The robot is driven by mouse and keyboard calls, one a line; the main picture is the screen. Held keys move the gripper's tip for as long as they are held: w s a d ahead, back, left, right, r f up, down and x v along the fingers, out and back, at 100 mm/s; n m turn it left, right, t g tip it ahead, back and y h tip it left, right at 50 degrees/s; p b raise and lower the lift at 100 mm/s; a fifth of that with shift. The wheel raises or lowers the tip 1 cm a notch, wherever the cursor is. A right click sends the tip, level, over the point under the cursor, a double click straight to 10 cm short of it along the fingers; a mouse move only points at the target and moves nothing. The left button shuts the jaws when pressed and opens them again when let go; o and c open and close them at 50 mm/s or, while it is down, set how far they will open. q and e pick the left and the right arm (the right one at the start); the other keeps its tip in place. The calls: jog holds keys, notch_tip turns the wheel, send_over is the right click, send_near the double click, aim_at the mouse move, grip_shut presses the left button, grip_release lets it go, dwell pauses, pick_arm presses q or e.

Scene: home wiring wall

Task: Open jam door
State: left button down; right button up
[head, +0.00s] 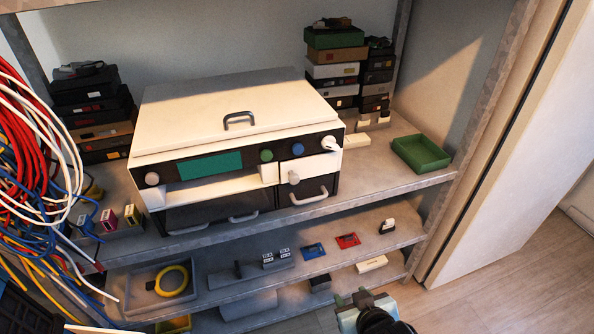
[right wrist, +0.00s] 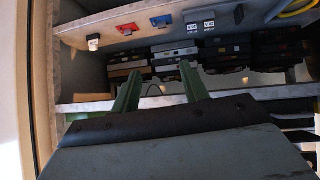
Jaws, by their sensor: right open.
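A white printer-like machine (head: 225,105) with a black front stands on the upper shelf, its lid closed and a dark handle (head: 239,119) on top. On its front right is a white panel with a small knob (head: 293,177), shut. Below it is a dark panel with a pale handle (head: 309,197), also shut. I cannot tell which panel is the jam door. My right gripper (head: 352,297) is at the bottom of the head view, low and apart from the machine. In the right wrist view its green fingers (right wrist: 160,72) are apart and empty. My left gripper is not in view.
Colored cables (head: 40,170) hang at the left. Stacked boxes (head: 335,75) and a green tray (head: 421,152) stand right of the machine. The lower shelf holds a blue card (head: 313,251), a red card (head: 348,240) and a grey tray (head: 135,300). The floor (head: 500,280) at the right is clear.

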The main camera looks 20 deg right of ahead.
jog(key=w+a+r+t+p, duration=0.3)
jog(key=w+r+t+p, duration=0.15)
jog(key=r, duration=0.65)
jog(key=t+y+p, duration=0.2)
jog(key=t, duration=0.2)
send_near(295, 182)
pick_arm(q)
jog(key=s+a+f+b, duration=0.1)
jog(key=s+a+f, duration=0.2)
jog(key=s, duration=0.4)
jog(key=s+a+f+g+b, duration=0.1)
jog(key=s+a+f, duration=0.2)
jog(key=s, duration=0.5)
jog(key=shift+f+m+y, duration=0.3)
pick_arm(e)
jog(key=shift+g, duration=0.25)
jog(key=w, duration=0.8)
jog(key=shift+w+a+r, duration=0.15)
jog(key=shift+a+r, duration=0.05)
jog(key=shift+r, duration=0.1)
jog(key=shift+c, duration=0.3)
grip_shut()
